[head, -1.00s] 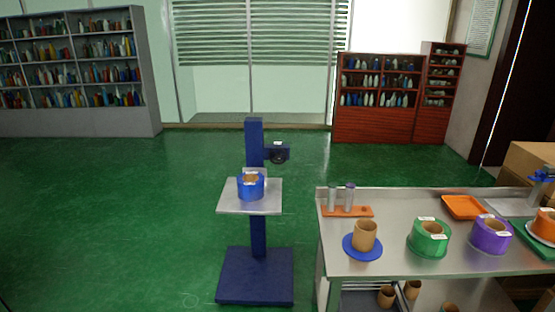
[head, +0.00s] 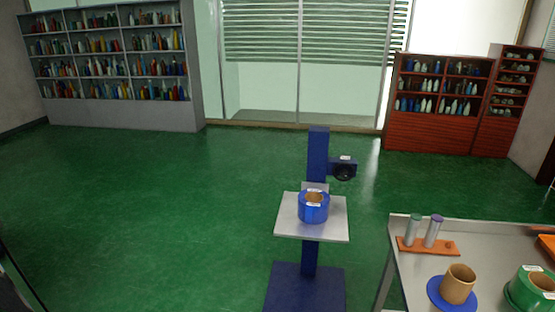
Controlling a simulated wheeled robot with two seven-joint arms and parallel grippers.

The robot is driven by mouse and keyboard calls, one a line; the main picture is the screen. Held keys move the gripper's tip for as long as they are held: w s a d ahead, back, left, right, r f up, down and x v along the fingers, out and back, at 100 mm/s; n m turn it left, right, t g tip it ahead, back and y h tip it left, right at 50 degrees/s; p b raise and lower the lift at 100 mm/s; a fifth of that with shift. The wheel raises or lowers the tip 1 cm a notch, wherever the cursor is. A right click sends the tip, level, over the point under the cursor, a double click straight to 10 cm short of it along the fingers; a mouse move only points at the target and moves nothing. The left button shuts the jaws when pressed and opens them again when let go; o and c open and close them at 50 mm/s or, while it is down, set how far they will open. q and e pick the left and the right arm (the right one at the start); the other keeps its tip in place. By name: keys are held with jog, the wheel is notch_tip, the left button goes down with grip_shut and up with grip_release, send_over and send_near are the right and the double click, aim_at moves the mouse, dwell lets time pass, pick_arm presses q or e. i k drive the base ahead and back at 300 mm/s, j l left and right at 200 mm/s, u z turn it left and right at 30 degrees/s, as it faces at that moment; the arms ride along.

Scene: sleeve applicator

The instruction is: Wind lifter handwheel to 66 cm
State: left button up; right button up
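The lifter is a dark blue column (head: 318,155) on a blue base (head: 305,288), standing on the floor right of the middle in the head view. Its pale platform (head: 335,230) sticks out from the column and carries a blue roll (head: 313,207) with a brown core. The black handwheel (head: 344,173) sits on a blue bracket on the right side of the column, a little above the platform. A small white label is on top of the bracket; I cannot read it. Neither of my grippers is in view.
A metal table (head: 385,280) stands at the right, with an orange holder (head: 425,246) of two tubes, a brown cup-shaped core (head: 459,284) on a blue disc, and a green roll (head: 534,288). Shelves line the back wall. The green floor left of the lifter is clear.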

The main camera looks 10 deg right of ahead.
aim_at(343, 173)
jog(key=i+j+u, duration=0.2)
jog(key=i, duration=0.5)
jog(key=i+j+u, duration=0.25)
jog(key=i, duration=0.45)
jog(key=i+z, duration=0.4)
jog(key=i+j+z, duration=0.15)
jog(key=z, duration=0.3)
jog(key=i+j+z, duration=0.25)
jog(key=z, duration=0.15)
jog(key=i+j+z, duration=0.25)
jog(key=z, duration=0.2)
